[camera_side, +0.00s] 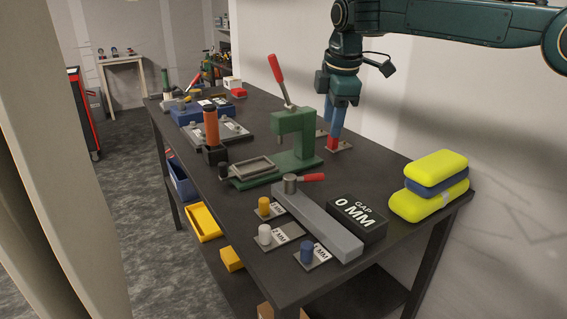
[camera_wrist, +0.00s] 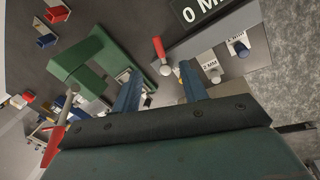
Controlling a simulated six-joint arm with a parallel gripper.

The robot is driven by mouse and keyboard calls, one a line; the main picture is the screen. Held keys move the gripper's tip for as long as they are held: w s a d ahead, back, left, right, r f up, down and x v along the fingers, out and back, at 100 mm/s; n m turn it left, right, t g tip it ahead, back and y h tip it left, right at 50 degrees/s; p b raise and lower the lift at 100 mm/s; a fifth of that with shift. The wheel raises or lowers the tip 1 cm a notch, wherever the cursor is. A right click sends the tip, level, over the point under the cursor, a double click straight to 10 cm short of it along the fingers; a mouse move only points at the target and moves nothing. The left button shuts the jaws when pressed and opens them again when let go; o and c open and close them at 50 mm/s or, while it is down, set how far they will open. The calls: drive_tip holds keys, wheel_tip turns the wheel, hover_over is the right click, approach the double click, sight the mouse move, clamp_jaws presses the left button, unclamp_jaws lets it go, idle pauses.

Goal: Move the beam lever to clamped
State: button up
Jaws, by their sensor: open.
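The beam lever is a short lever with a red handle (camera_side: 313,177) on a grey round pivot (camera_side: 290,184). It sits at the far end of a long grey beam (camera_side: 325,222), with its handle pointing right in the side view. In the wrist view its red handle (camera_wrist: 159,47) shows beyond and between my fingertips. My gripper (camera_side: 336,126) hangs above the bench behind the beam, near the green press. Its blue fingers are apart and empty in the wrist view (camera_wrist: 160,76). It looks clear of the lever; its exact height is hard to tell.
A green press (camera_side: 296,135) with a raised red handle (camera_side: 275,70) stands left of my gripper. A black display (camera_side: 356,213) reading GAP 0 MM lies beside the beam. Yellow, white and blue pegs (camera_side: 307,249) stand on labelled plates.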

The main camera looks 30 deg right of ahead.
sight(314, 174)
drive_tip(key=shift+w+a+f+n, duration=0.25)
drive_tip(key=shift+w+a+f, duration=0.15)
drive_tip(key=shift+w, duration=0.1)
drive_tip(key=shift+w+a+f+n, duration=0.25)
drive_tip(key=shift+w+f, duration=0.1)
drive_tip(key=shift+w, duration=0.15)
drive_tip(key=shift+f, duration=0.15)
drive_tip(key=x, duration=1.3)
drive_tip(key=shift+f, duration=0.25)
clamp_jaws()
